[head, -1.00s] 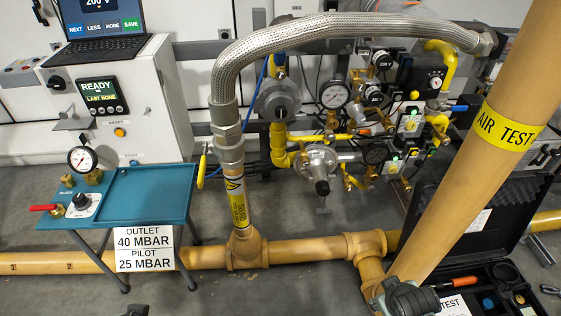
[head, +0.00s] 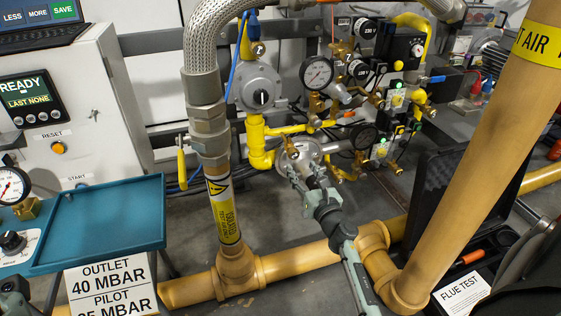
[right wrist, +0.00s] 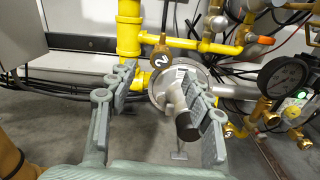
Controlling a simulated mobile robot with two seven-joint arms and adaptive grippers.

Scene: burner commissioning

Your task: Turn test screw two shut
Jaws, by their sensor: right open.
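A brass piece marked 2 (right wrist: 160,57), which I take as test screw two, shows in the right wrist view, upright in front of the yellow pipe and the round silver regulator (right wrist: 160,84). My right gripper (right wrist: 158,88) is open and empty. Its two fingers stand either side of the regulator's front in that view, with the marked piece beyond the tips. In the head view my right gripper (head: 303,180) is in front of the lower regulator (head: 299,153) and hides part of it. A dark grey part of my left gripper (head: 15,290) shows at the lower left edge.
Gauges (head: 317,72), yellow pipes and brass valves crowd the assembly to the right. A thick braided hose (head: 207,40) and tan upright pipe (head: 222,200) stand at its left. A large tan pipe (head: 460,170) slants at the right. A blue tray table (head: 110,215) is left.

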